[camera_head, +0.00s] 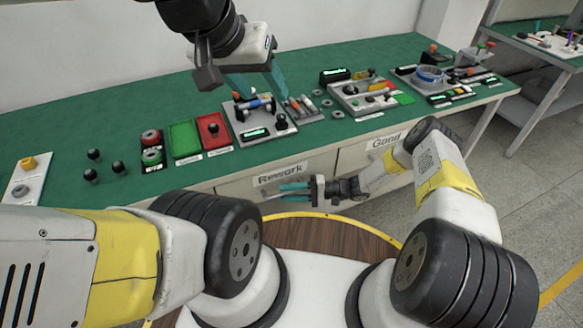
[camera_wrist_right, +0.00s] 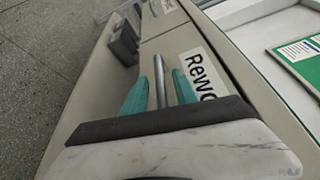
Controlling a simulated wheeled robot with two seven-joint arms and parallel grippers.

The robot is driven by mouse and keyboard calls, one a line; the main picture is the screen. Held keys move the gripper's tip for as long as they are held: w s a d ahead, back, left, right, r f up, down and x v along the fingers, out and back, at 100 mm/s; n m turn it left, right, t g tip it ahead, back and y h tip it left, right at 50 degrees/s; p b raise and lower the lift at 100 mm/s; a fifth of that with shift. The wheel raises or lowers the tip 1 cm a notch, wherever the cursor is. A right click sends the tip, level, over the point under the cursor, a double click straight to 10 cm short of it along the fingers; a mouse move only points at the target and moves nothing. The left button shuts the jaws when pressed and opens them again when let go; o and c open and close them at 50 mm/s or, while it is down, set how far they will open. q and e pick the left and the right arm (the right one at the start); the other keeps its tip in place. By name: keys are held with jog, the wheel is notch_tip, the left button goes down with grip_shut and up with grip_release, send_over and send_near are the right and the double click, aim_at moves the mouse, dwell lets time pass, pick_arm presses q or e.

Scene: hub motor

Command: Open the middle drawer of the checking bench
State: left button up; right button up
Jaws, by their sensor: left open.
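The green-topped checking bench (camera_head: 330,142) has pale drawer fronts along its near side. One front bears a "Rework" label (camera_head: 282,174) and a metal bar handle, which shows in the right wrist view (camera_wrist_right: 159,80). A front to its right is labelled "Good" (camera_head: 384,140). The fronts look closed. My right gripper (camera_head: 280,191) is at the Rework front, its teal fingers on either side of the handle with narrow gaps visible in the wrist view. My left gripper (camera_head: 257,88) is open and empty above the bench top, over the device tray.
On the bench stand green (camera_head: 184,138) and red (camera_head: 213,131) trays, black knobs (camera_head: 92,155), a grey fixture with small parts (camera_head: 260,119) and more fixtures to the right (camera_head: 367,95). A second table (camera_head: 540,40) is at the far right. Floor beside the bench is clear.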

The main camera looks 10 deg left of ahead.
jog(key=shift+x, duration=0.8)
grip_shut()
dwell(0.9)
